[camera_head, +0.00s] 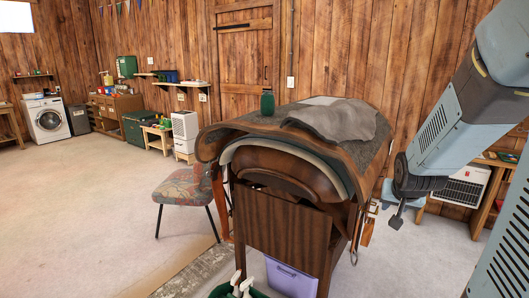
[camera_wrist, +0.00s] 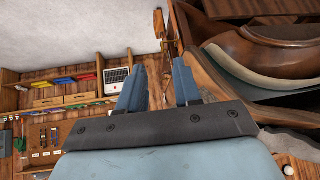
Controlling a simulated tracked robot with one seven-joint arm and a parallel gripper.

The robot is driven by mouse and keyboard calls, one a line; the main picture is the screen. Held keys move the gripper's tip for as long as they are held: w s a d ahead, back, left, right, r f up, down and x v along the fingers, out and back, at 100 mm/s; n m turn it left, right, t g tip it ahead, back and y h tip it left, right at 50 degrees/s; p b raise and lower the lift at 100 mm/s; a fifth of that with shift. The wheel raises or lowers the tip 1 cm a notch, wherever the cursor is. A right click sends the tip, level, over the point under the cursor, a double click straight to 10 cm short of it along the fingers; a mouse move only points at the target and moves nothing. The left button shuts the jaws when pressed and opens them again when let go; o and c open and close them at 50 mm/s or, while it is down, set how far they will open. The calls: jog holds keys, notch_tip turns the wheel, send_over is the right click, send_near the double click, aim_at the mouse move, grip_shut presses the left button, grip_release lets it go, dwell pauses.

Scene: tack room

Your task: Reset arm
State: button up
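My arm comes in from the right in the head view and its end hangs just right of the saddle stand. My gripper (camera_head: 397,217) points downward there, beside the stand and apart from it as far as I can see. In the wrist view my gripper (camera_wrist: 158,78) shows two blue-grey fingers spread apart with nothing held between them. The saddle (camera_wrist: 245,60) is at the upper right of that view, beyond the right finger.
The wooden saddle stand (camera_head: 281,232) carries a grey cloth (camera_head: 335,121) and a green bottle (camera_head: 267,102). A patterned chair (camera_head: 184,189) stands left of it. A purple bin (camera_head: 290,278) sits underneath. A bench with a white panel (camera_head: 466,185) is behind my arm. Floor at left is clear.

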jog(key=s+a+r+n+g+y, duration=0.1)
jog(key=s+a+r+n, duration=0.1)
jog(key=s+a+r, duration=0.3)
jog(key=s+a+r+n+y, duration=0.1)
jog(key=s+a+r, duration=0.5)
jog(key=s, duration=0.7)
jog(key=shift+s+a+r+n+g+y, duration=0.35)
jog(key=shift+r+n, duration=0.25)
jog(key=shift+n, duration=0.2)
jog(key=shift+w, duration=0.15)
